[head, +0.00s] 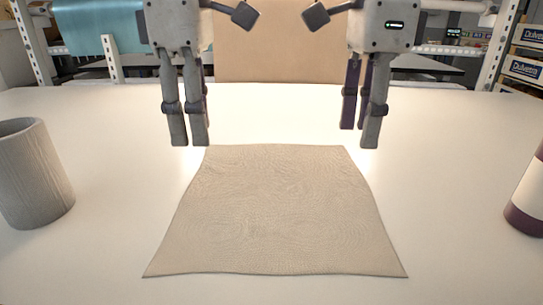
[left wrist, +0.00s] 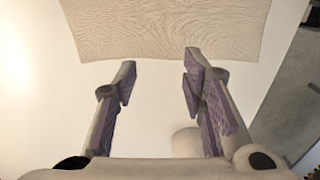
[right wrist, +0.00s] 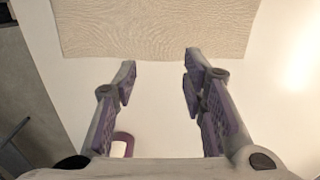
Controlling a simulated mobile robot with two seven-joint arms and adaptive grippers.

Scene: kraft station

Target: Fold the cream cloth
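The cream cloth (head: 275,210) lies flat and unfolded on the white table, wider at the near edge than at the far edge. It also shows at the top of the left wrist view (left wrist: 165,25) and the right wrist view (right wrist: 155,25). My left gripper (head: 189,143) is above the table near the cloth's far left corner, open and empty. My right gripper (head: 360,138) is above the table near the far right corner, open and empty. Neither gripper visibly touches the cloth.
A grey ribbed cup (head: 35,175) stands at the left of the white table (head: 110,255). A purple and white bottle or can (head: 528,200) stands at the right edge. A tan panel (head: 275,60) and shelving are behind. The table around the cloth is clear.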

